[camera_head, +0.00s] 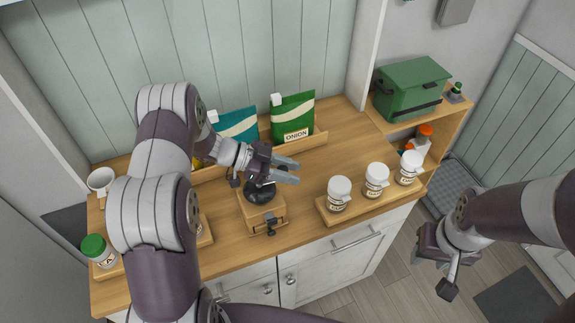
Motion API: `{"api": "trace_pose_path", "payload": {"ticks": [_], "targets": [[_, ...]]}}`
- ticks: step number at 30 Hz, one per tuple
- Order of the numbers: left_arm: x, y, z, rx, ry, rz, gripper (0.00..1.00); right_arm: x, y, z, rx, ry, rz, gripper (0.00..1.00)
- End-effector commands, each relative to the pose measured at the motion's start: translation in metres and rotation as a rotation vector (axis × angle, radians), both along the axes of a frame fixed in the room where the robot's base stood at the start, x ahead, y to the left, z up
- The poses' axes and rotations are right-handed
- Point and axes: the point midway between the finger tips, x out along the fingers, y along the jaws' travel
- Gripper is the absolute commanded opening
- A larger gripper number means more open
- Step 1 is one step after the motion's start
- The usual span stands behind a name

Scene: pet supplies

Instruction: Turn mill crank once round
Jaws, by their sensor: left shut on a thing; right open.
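The mill (263,214) is a small wooden box with a dark round top (261,193) and stands on the wooden counter. A metal clamp-like part shows at its front. My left gripper (288,170) is just above the mill's top, its grey fingers pointing right. It is shut on the mill's crank, which is mostly hidden by the fingers and wrist. My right gripper (447,283) is open and empty, low at the right, over the floor and away from the counter.
Three white jars (376,181) stand on a wooden tray right of the mill. A green bag marked ONION (292,117) and a teal bag (237,124) stand behind. A green box (411,88) sits on the right shelf.

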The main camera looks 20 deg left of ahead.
Motion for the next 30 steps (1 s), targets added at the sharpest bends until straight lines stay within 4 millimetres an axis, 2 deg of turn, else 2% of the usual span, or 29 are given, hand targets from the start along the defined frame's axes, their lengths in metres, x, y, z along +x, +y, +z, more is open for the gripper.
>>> {"api": "trace_pose_path", "payload": {"ticks": [7,21,22,23,24,30], "targets": [[-0.0028,-0.0011,0.0022,-0.001,-0.005,-0.058,0.00,0.0000,0.0000,0.0007,0.000,0.000,0.000,0.43],[-0.0032,-0.0013,0.0030,-0.002,-0.006,-0.070,0.00,0.0000,0.0000,0.0008,0.000,0.000,0.000,0.43],[-0.0032,-0.0014,0.0031,-0.002,-0.006,-0.070,0.41,0.0000,0.0000,0.0008,0.000,0.000,0.000,0.43],[-0.0032,-0.0014,0.0031,-0.002,-0.007,-0.069,0.51,0.0000,0.0000,0.0008,0.000,0.000,0.000,0.43],[-0.0033,-0.0014,0.0029,-0.002,-0.006,-0.070,0.56,0.0000,0.0000,0.0008,0.000,0.000,0.000,0.43],[-0.0039,-0.0018,0.0017,-0.002,-0.004,-0.070,0.56,0.0000,0.0000,0.0006,0.000,0.000,0.000,0.43]]}}
